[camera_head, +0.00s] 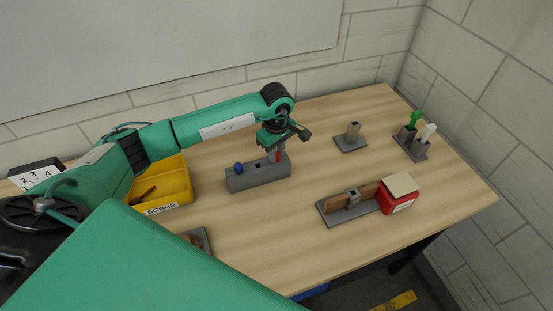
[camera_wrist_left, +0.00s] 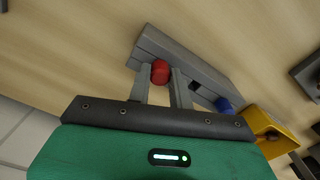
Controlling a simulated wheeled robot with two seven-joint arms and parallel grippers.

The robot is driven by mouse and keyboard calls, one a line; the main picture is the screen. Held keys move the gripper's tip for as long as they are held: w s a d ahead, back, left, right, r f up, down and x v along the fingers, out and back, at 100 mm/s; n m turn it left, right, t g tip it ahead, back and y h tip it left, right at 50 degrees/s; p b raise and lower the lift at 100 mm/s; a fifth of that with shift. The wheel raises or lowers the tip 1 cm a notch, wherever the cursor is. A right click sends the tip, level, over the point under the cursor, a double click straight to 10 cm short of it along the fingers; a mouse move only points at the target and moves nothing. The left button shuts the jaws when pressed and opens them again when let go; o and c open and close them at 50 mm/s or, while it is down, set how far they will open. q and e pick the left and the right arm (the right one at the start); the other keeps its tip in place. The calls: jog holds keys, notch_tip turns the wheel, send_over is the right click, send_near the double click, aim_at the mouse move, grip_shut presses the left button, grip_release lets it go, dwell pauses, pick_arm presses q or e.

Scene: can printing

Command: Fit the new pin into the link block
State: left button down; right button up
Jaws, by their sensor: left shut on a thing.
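My left gripper (camera_head: 277,153) points down over the right end of a long grey block (camera_head: 258,178). It is shut on a red knob, the head of a pin (camera_wrist_left: 160,72), which shows between the two fingers in the left wrist view. The knob is at the top of the block; how deep the pin sits is hidden. A blue knob (camera_head: 238,168) stands on the block's left end, with a dark square hole between the two. I cannot tell which block is the link block. My right gripper is not in view.
A yellow SCRAP bin (camera_head: 172,187) with a dark piece in it is at left. A grey fixture (camera_head: 333,214) and a red box (camera_head: 398,195) are at front right. A holder (camera_head: 412,147) with green and white handles is at far right.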

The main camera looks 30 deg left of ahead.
pick_arm(q)
jog(key=shift+w+r, duration=0.1)
jog(key=shift+r, duration=0.45)
notch_tip(320, 180, up, 26)
jog(key=shift+r+b, duration=0.25)
jog(key=shift+b, duration=0.05)
dwell(1.3)
